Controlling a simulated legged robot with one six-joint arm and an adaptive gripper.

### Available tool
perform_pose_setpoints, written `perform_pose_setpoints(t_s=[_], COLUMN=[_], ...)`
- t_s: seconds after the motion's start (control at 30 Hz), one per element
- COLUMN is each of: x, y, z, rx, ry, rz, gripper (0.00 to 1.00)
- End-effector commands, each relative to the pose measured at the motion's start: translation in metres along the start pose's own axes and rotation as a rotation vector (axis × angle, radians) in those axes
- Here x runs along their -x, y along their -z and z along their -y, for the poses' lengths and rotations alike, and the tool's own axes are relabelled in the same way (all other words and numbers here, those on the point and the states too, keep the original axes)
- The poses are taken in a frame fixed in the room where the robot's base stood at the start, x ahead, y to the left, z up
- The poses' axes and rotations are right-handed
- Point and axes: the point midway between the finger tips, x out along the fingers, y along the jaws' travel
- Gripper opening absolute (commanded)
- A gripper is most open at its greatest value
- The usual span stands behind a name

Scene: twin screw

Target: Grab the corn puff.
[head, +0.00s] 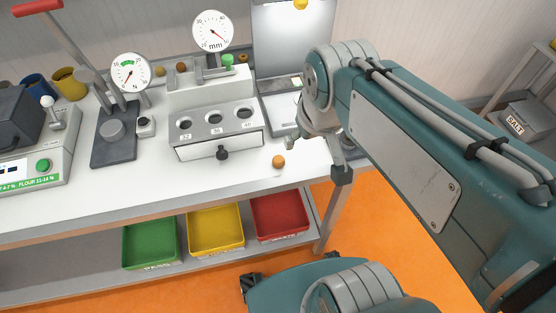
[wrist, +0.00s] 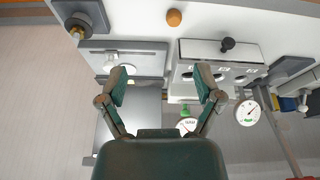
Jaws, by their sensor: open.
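The corn puff, a small round orange ball (head: 278,161), lies on the white bench top near its front edge, right of the black knob of a three-hole box. It also shows in the wrist view (wrist: 174,17), near the top, beyond my fingertips. My gripper (wrist: 162,75) is open and empty, its two green fingers spread wide. In the head view my arm comes in from the right, and its wrist end hangs over the bench's right end, to the right of the puff. The fingers are partly hidden there.
The three-hole box (head: 218,130) stands left of the puff, with a dial gauge (head: 213,31) behind it. A grey upright device (head: 292,45) stands at the back. Green, yellow and red trays (head: 279,214) sit on the shelf below. The bench around the puff is clear.

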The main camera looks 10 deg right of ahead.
Motion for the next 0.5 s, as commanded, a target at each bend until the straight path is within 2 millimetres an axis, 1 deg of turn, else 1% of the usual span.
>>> perform_pose_setpoints(t_s=[0.03,0.2,0.27,0.4,0.5], x=[-0.007,-0.03,-0.04,-0.066,-0.083], y=[0.009,0.035,0.044,0.062,0.071], z=[0.002,0.01,0.013,0.022,0.028], rx=[0.025,0.108,0.137,0.205,0.247], ry=[0.005,0.019,0.025,0.038,0.047], rz=[0.043,0.17,0.215,0.317,0.378], gripper=[0.85,0.85,0.85,0.85,0.85])
